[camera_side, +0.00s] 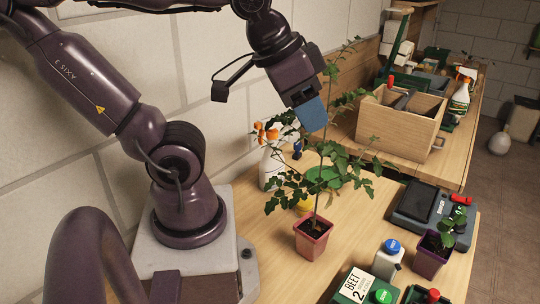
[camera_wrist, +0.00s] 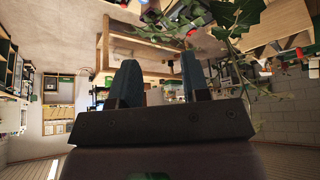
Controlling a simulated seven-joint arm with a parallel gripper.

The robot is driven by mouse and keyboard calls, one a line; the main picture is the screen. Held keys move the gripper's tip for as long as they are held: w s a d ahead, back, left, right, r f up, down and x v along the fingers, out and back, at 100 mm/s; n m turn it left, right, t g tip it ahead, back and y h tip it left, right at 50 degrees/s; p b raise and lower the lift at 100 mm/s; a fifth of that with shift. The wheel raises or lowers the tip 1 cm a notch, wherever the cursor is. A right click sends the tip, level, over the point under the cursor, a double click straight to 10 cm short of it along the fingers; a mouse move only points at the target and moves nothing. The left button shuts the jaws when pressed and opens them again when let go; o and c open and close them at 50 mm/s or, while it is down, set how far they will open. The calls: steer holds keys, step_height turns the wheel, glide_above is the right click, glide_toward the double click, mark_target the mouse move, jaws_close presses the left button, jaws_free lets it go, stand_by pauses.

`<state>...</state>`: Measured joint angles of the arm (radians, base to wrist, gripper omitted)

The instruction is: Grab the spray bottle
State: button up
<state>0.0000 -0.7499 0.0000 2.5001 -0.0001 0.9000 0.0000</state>
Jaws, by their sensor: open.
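A white spray bottle with an orange trigger head (camera_side: 270,165) stands on the near bench by the wall in the side view, partly hidden by the leaves of a tall plant. A second white spray bottle (camera_side: 460,97) with an orange-red head stands farther back at the right. My gripper (camera_side: 312,116) hangs above and to the right of the near bottle, close to the plant's upper leaves. In the wrist view its two blue fingers (camera_wrist: 160,80) are apart with nothing between them. I cannot make out either bottle clearly in the wrist view.
The tall plant stands in a reddish pot (camera_side: 313,238) at the middle of the near bench. A wooden crate (camera_side: 400,132) is on the back bench. A dark scale (camera_side: 420,204), a small purple pot (camera_side: 431,256), a blue-capped bottle (camera_side: 388,261) and seed boxes (camera_side: 352,290) crowd the right front.

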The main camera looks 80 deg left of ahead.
stand_by(0.3)
steer(key=m+g+y, duration=1.1)
steer(key=g+y, duration=0.4)
steer(key=g, duration=0.1)
glide_toward(276, 144)
steer(key=x, duration=0.7)
steer(key=shift+r+x, duration=0.15)
steer(key=shift+x, duration=1.4)
steer(key=shift+r+x, duration=0.15)
steer(key=shift+x, duration=1.45)
